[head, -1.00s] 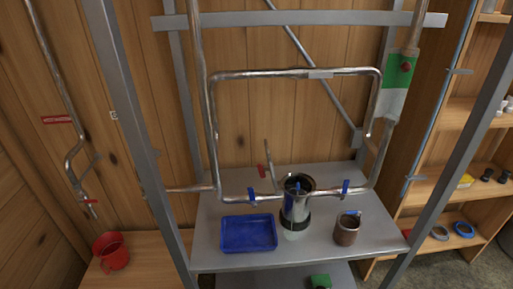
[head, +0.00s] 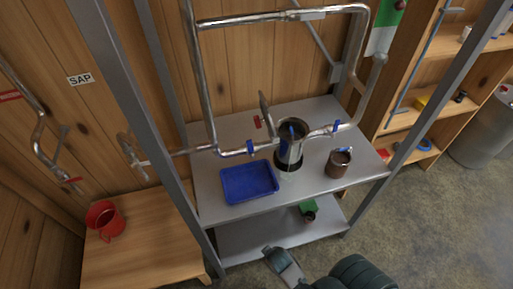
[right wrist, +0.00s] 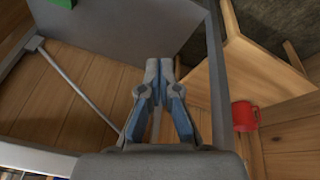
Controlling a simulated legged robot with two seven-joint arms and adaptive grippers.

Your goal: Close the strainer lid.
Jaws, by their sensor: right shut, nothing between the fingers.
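The strainer (head: 289,150) is a metal cylinder with a dark open top, set in the pipe run above the grey shelf. Its lid (head: 265,110) appears to be the upright plate at its back left, tilted up and open. A blue piece shows inside the mouth. My right gripper (head: 285,266) is at the bottom of the head view, in front of and below the shelf, well apart from the strainer. In the right wrist view its fingertips (right wrist: 160,68) are together and empty. The strainer is not visible there. My left gripper is not in view.
A blue tray (head: 249,182) and a brown cup (head: 338,163) flank the strainer on the upper shelf (head: 300,190). Blue-handled valves sit on the pipe. Grey frame posts (head: 122,100) stand on both sides. A red mug (head: 105,220) is on the wooden bench at left.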

